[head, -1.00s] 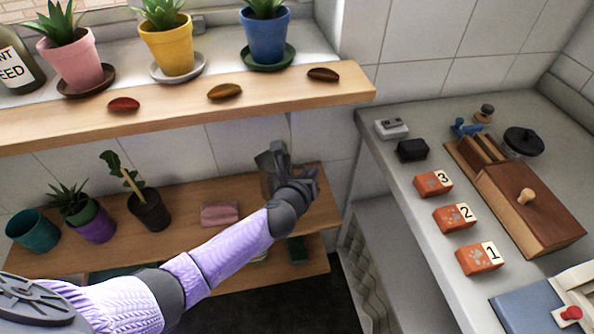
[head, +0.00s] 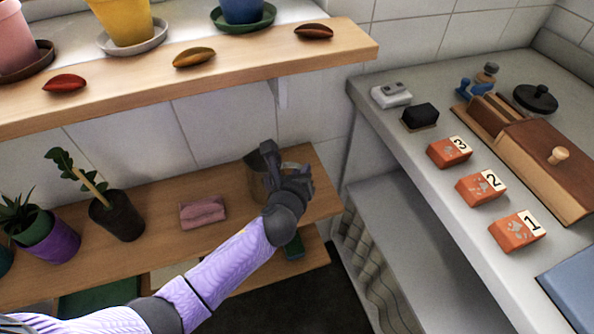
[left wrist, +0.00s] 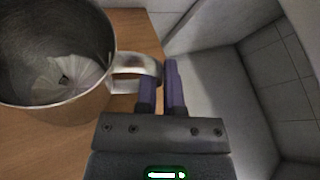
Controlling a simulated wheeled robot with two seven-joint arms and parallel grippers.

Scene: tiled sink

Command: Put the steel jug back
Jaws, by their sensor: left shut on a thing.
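The steel jug (left wrist: 58,112) shows in the left wrist view at the left, its open top facing the camera, over the wooden shelf. Its handle (left wrist: 128,62) reaches right to my left gripper (left wrist: 162,88), whose purple fingers are shut on it. In the head view the jug (head: 259,186) is mostly hidden behind my left gripper (head: 290,180), at the right end of the lower wooden shelf (head: 160,230). I cannot tell whether its base touches the shelf. My right gripper is in neither view.
A pink sponge-like block (head: 202,212) and a dark pot with a plant (head: 118,214) stand left on the same shelf. The upper shelf (head: 150,100) overhangs it. The grey counter (head: 420,160) at right holds orange numbered boxes (head: 481,187).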

